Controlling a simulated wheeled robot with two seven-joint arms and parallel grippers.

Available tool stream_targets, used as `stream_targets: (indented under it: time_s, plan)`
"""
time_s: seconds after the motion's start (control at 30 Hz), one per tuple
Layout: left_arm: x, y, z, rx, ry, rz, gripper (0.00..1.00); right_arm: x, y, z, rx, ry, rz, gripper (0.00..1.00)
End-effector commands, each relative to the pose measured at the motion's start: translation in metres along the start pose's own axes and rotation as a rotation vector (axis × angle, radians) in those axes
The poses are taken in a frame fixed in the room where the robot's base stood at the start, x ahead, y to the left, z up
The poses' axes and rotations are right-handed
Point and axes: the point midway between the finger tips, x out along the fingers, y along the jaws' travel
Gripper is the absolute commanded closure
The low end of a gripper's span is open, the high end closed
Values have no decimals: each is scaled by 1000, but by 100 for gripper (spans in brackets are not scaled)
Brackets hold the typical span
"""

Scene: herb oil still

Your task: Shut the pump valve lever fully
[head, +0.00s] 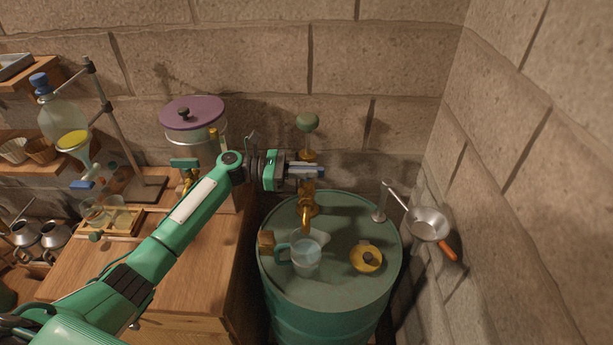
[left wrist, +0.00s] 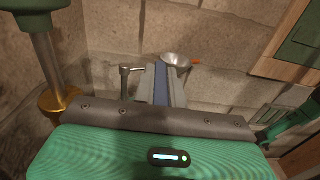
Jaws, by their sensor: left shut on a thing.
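The brass pump (head: 308,203) stands on top of the green drum, with a green ball knob (head: 307,122) above it and a spout over a clear jug. My left gripper (head: 318,172) reaches in from the left, level with the upper part of the pump. Its jaws are shut on a blue piece, which I take to be the pump valve lever (left wrist: 161,84); it shows as a blue strip between the fingers in the left wrist view. The gripper hides most of the lever, so its exact angle is unclear. My right gripper is not in view.
The clear jug (head: 305,258) and a yellow lid (head: 366,258) stand on the drum (head: 330,288). A pan (head: 428,224) with an orange-tipped handle is at the right wall. A purple-lidded pot (head: 192,115) and glassware stand left. Stone walls close off the back and right.

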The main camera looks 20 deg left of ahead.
Motion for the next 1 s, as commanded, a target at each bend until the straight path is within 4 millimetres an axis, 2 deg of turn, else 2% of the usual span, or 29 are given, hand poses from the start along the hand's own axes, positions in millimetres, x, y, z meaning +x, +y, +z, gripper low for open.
stream_targets:
  time_s: [0.57, 0.6, 0.7, 1.0]
  plan:
    - [0, 0, 1, 1, -1, -35, 100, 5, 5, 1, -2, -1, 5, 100]
    - [0, 0, 1, 1, -1, -35, 83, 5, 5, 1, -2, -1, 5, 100]
    - [0, 0, 1, 1, -1, -35, 66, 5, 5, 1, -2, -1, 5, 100]
    - [0, 0, 2, 1, -1, -34, 66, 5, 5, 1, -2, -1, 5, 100]
